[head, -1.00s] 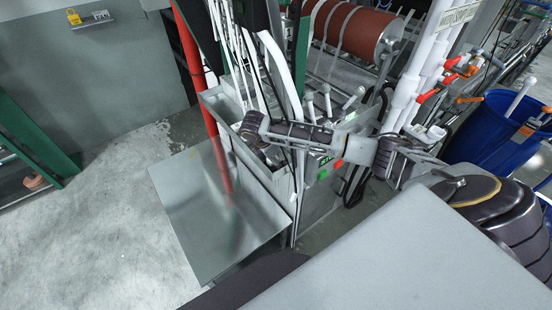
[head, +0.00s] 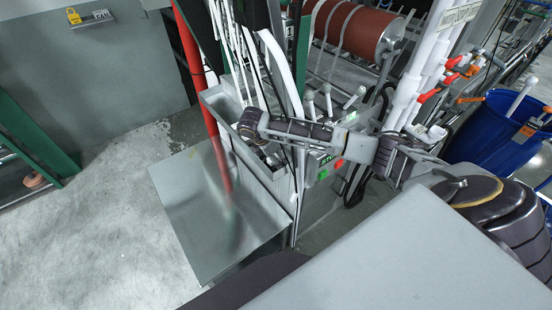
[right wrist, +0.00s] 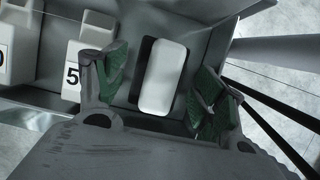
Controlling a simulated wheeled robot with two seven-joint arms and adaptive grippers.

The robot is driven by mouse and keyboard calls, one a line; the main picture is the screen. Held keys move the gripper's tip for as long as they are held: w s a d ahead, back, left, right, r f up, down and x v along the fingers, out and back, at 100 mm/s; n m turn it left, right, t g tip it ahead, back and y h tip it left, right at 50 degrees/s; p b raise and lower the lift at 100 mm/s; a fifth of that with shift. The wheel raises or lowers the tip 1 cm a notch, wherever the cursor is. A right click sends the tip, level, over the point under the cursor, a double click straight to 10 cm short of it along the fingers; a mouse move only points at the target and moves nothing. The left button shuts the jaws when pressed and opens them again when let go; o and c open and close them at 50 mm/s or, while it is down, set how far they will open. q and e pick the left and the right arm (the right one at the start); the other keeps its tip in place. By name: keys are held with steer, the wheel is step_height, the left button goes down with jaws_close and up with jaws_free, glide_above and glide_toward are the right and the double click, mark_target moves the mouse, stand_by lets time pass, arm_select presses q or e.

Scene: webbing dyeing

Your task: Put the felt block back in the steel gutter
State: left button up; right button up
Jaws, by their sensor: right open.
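A white rounded block with a dark backing, which looks like the felt block (right wrist: 165,75), lies in a grey metal trough in the right wrist view. My right gripper (right wrist: 163,88) is open, with one green-padded finger on each side of the block and visible gaps to it. In the head view my right gripper (head: 266,150) reaches down into the narrow steel gutter (head: 222,104), and its fingertips and the block are hidden there. My left gripper is not in view.
White blocks marked with numbers (right wrist: 74,72) stand left of the gripper in the right wrist view. A flat steel sheet (head: 200,205) lies in front of the gutter. A red pipe (head: 188,55) and white straps (head: 240,60) rise close by. A blue barrel (head: 490,135) stands right.

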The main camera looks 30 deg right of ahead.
steer(key=b+v, duration=0.1)
steer(key=v, duration=0.2)
steer(key=shift+s+a+r, duration=0.15)
steer(key=shift+r, duration=0.15)
steer(key=p+v, duration=0.1)
steer(key=v, duration=0.7)
steer(key=shift+r, duration=0.35)
steer(key=shift+a, duration=0.1)
